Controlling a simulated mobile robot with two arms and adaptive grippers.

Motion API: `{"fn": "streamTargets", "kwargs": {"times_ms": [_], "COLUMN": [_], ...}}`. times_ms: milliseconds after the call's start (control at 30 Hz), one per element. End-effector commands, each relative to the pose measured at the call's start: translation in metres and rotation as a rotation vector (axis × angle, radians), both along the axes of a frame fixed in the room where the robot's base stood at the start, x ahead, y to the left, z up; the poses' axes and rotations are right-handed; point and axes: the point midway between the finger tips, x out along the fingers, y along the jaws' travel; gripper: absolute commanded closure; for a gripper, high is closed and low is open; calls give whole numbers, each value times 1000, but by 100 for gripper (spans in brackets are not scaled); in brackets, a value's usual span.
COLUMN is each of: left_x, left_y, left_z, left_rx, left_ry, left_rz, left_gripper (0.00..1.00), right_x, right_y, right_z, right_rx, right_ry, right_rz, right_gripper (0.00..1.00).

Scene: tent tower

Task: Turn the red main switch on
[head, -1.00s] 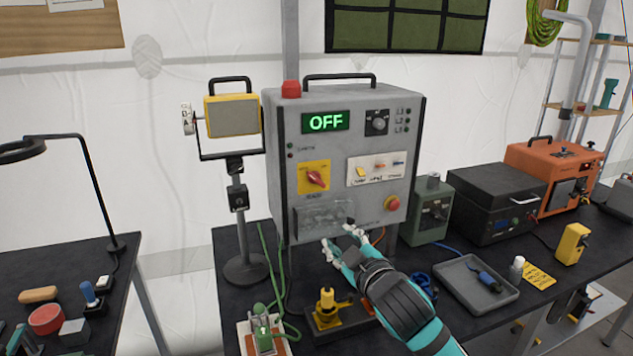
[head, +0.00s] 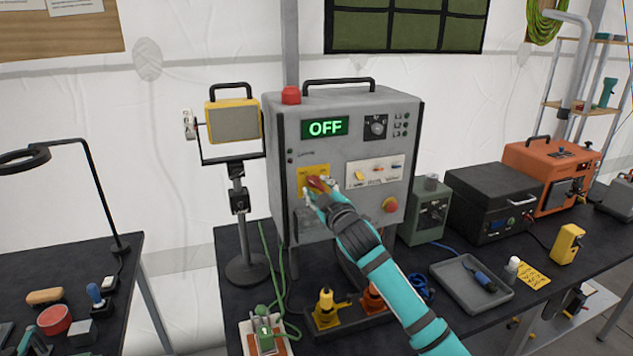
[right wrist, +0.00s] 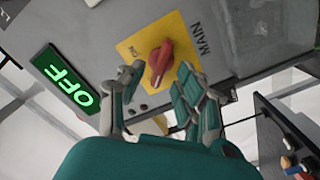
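The red main switch (head: 319,184) is a rotary knob on a yellow plate (head: 304,171) on the front of the grey control box (head: 285,215). The box's green display (head: 325,126) reads OFF. My right gripper (head: 322,191) is at the knob and hides part of it. In the right wrist view the red knob (right wrist: 160,62) lies between the spread fingers of my right gripper (right wrist: 160,85), which look open. Whether a finger touches the knob is unclear. My left gripper is not in view.
A red emergency button (head: 390,205) sits to the right on the panel, below a plate of small switches (head: 375,169). A work lamp (head: 233,118) stands left of the box. Yellow and orange clamps (head: 326,306) are on the table below my arm.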

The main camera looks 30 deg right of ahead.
Motion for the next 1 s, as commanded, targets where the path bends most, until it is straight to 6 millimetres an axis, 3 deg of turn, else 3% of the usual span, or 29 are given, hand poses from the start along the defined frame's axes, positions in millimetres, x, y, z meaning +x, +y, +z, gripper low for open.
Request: {"fn": "streamTargets", "kwargs": {"times_ms": [200, 533, 800, 1000], "left_x": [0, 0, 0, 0], "left_y": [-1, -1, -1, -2], "left_z": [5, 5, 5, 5], "left_rx": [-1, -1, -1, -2], "left_ry": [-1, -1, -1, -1], "left_rz": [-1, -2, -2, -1], "left_gripper": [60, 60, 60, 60], "right_x": [19, 21, 21, 21], "right_y": [-4, -5, -5, -5], "right_z": [0, -1, -1, -1], "right_rx": [1, 0, 0, 1], "right_ry": [0, 1, 1, 1], "right_rz": [-1, 1, 0, 0], "right_gripper": [65, 65, 99, 100]}}
